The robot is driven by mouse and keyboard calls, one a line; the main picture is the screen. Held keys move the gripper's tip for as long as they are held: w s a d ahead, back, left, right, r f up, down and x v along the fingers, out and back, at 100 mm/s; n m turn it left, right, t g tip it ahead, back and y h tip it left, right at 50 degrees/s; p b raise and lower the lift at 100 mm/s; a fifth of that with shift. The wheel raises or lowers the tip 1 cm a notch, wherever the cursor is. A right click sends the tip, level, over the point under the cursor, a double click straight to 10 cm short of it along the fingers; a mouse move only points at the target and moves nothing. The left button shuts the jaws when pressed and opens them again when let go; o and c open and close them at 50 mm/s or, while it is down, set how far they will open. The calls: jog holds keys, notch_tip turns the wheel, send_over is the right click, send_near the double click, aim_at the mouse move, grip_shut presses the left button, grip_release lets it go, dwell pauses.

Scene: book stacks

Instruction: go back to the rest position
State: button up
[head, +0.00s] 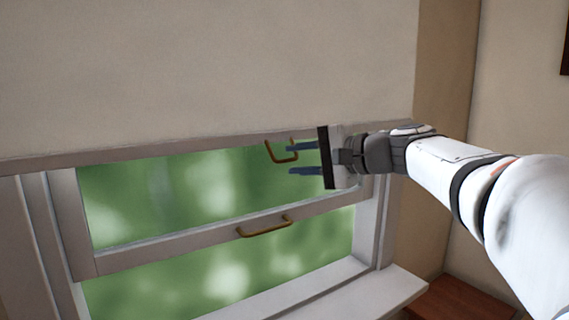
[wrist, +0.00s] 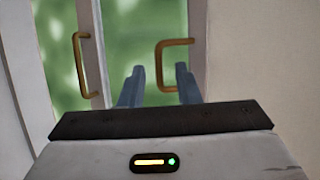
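My gripper (head: 289,160) is at the upper right of the window, its two blue-grey fingers apart and pointing left. The fingers also show in the wrist view (wrist: 160,72), open, with nothing clearly held. A brass handle (head: 270,153) on the window's upper part is close to the fingertips; in the wrist view this handle (wrist: 161,62) appears just beyond them. I cannot tell whether they touch. A second brass handle (head: 264,230) sits on the sash's lower rail, clear of the gripper; it is at the left in the wrist view (wrist: 83,65).
The white window frame (head: 82,225) surrounds blurred green outside. Its sill (head: 395,293) juts out below. A plain wall (head: 200,70) rises above the window. A brown wooden surface (head: 460,300) lies at the lower right. The space left of the gripper, before the window, looks clear.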

jog(key=shift+v, duration=1.3)
jog(key=s+d+f+n+g+h, duration=0.1)
jog(key=s+f+g+h, duration=0.3)
jog(key=f, duration=0.6)
jog(key=s+d+f+n+h, duration=0.25)
jog(key=s+f, duration=0.35)
jog(key=f, duration=0.3)
jog(key=s+d+f+n+g+h, duration=0.1)
jog(key=s+d+f+n+h, duration=0.1)
jog(key=s+f, duration=0.4)
jog(key=s+d+f+n+h+p, duration=0.1)
jog(key=s+d+f+n+h, duration=0.1)
jog(key=s+d+f+h, duration=0.2)
notch_tip(320, 180, down, 4)
jog(key=shift+s+d+r+g, duration=0.1)
jog(key=shift+s+d+g, duration=0.3)
jog(key=shift+s+d, duration=0.65)
jog(key=shift+a+h, duration=0.1)
jog(key=shift+h, duration=0.15)
